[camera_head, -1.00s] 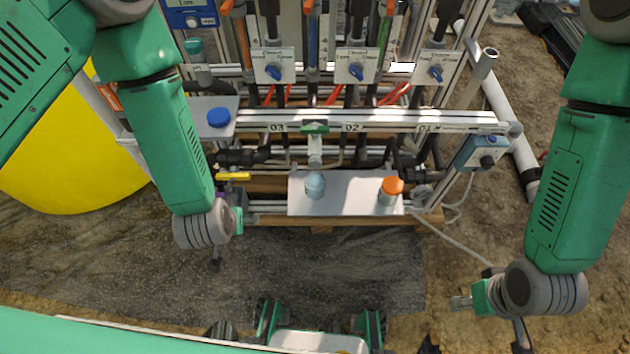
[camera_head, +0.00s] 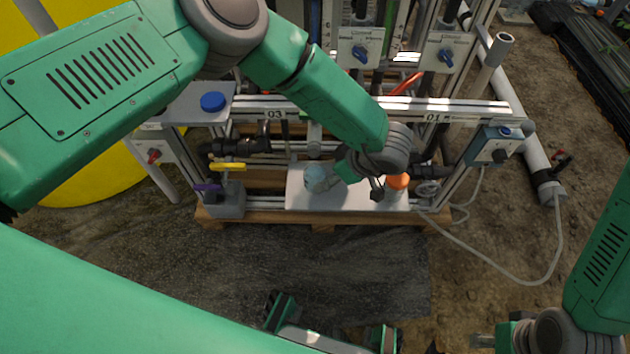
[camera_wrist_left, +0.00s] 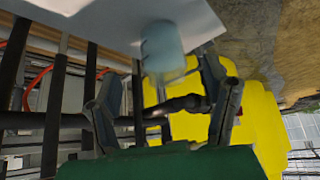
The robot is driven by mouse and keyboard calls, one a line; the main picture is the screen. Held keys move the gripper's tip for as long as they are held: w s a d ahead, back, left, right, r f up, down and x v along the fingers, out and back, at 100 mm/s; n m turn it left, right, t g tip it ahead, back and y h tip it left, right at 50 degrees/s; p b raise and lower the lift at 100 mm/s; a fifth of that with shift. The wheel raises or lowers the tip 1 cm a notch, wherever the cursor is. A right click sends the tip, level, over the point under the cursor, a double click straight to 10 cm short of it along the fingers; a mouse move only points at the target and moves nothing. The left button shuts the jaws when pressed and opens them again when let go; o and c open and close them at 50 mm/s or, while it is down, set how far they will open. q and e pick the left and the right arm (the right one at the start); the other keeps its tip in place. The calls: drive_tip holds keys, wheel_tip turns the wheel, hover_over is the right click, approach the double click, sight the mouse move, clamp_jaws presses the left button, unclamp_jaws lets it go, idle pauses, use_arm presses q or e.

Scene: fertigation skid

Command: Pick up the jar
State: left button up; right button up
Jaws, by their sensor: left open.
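A pale blue, see-through jar (camera_head: 314,176) stands on the silver plate (camera_head: 300,202) at the front of the skid. My left gripper (camera_head: 328,182) is just to its right, its fingers pointing left toward the jar and partly covering it. In the left wrist view the jar (camera_wrist_left: 162,48) appears upside down under the plate (camera_wrist_left: 110,22), ahead of my open left gripper (camera_wrist_left: 160,92). Its lower part in that picture lies between the two finger directions, with no clear contact. My right gripper (camera_head: 482,341) is low at the right, far from the jar; its opening is unclear.
An orange-capped container (camera_head: 398,181) stands on the same plate, close beside my left wrist. A blue cap (camera_head: 213,101) sits on a plate at the left. A yellow-handled valve (camera_head: 228,166) and a metal rail (camera_head: 460,106) are nearby.

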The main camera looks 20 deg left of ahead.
use_arm(q)
drive_tip(key=shift+x, duration=1.2)
drive_tip(key=b+x, duration=0.2)
drive_tip(key=x, duration=0.3)
drive_tip(key=shift+a+f+b, duration=0.2)
drive_tip(key=shift+a+b, duration=0.1)
drive_tip(key=shift+a, duration=0.05)
drive_tip(key=shift+d+r, duration=0.1)
drive_tip(key=shift+d, duration=0.05)
drive_tip(key=c, duration=1.2)
drive_tip(key=shift+c, duration=1.2)
